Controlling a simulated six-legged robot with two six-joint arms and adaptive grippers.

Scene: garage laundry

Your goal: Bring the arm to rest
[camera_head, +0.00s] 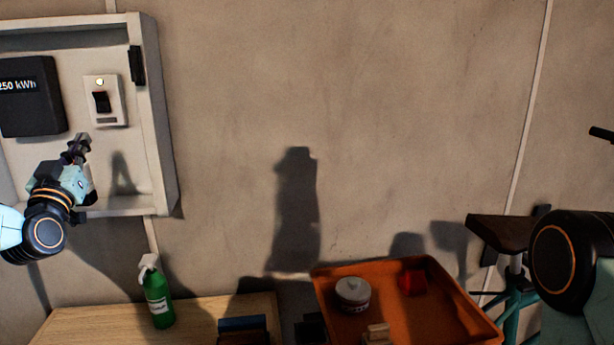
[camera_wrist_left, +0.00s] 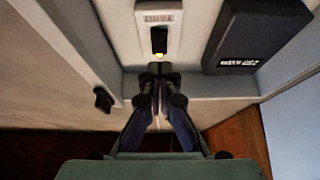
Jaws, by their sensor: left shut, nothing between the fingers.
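My left gripper (camera_head: 80,146) is shut and empty. It is raised in front of the open wall box (camera_head: 158,120), just below and left of a white switch plate (camera_head: 117,108) with a black rocker and a small lit lamp. In the left wrist view the closed fingertips (camera_wrist_left: 156,72) point at the box, close to the lit end of the switch plate (camera_wrist_left: 170,20). I cannot tell whether they touch it. At the right of the head view a dark round joint of my right arm (camera_head: 568,262) shows, but its gripper is out of the picture.
A dark meter (camera_head: 30,97) reading "250 kWh" is beside the switch. Below stand a green spray bottle (camera_head: 158,297) on a wooden top (camera_head: 200,315) and an orange tray (camera_head: 450,300) holding a white lidded jar (camera_head: 352,292) and a red block (camera_head: 413,282). The wall between is bare.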

